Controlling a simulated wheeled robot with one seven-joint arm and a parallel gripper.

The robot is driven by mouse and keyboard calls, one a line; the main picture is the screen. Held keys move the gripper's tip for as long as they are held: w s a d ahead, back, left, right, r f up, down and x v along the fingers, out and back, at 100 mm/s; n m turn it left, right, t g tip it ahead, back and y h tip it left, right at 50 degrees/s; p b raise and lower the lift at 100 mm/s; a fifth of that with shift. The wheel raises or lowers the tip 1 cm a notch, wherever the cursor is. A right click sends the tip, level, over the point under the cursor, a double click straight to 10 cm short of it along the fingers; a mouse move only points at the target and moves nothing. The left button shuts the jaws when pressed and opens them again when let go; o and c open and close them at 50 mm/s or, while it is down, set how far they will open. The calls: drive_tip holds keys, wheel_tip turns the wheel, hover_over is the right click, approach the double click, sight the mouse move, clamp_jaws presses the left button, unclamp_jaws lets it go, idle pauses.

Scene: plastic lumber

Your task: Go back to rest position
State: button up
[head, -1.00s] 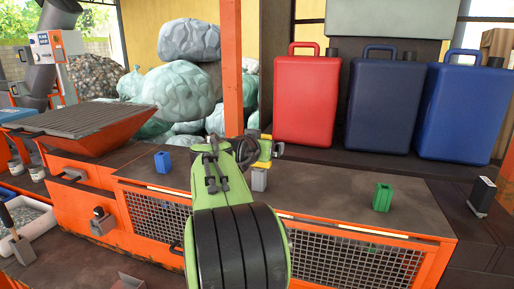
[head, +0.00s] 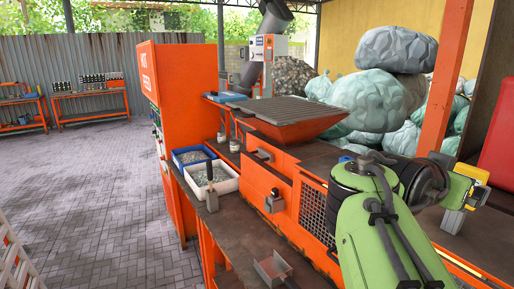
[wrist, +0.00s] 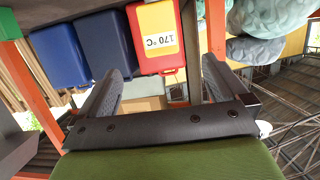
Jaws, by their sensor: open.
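My gripper shows in the wrist view (wrist: 160,85) with its two dark fingers spread wide and nothing between them. In the head view my green and black arm reaches up from the lower right, and its yellow and grey end (head: 462,188) is over the right part of the orange workbench (head: 283,205). I cannot make out the fingertips there.
A sloped grey-topped hopper (head: 290,112) sits on the bench. A white bin (head: 226,186) and blue bin (head: 181,163) of flakes stand left of it. A tall orange cabinet (head: 190,90) stands behind. Wrapped bags (head: 375,100) are piled beyond. The paved floor (head: 95,180) at left is open.

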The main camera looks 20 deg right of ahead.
drive_tip(key=w+a+f+n+t+y, duration=0.2)
drive_tip(key=a+f+n+t+y, duration=0.25)
drive_tip(key=a, duration=0.45)
drive_tip(key=w+a+f+n+t+y, duration=0.1)
drive_tip(key=w+a+f+n+y, duration=0.15)
drive_tip(key=a+f+n, duration=0.55)
drive_tip(key=s+a+f+n+g+y, duration=0.1)
drive_tip(key=s+a+f+n+y, duration=0.1)
drive_tip(key=a, duration=0.6)
drive_tip(key=s+a+f+n+g+y, duration=0.1)
drive_tip(key=s+a+f+y, duration=0.4)
drive_tip(key=s+a+f, duration=0.1)
wheel_tip(320, 180, down, 2)
drive_tip(key=shift+s+a+n, duration=0.2)
drive_tip(key=shift+a+n, duration=0.15)
drive_tip(key=shift+a, duration=0.55)
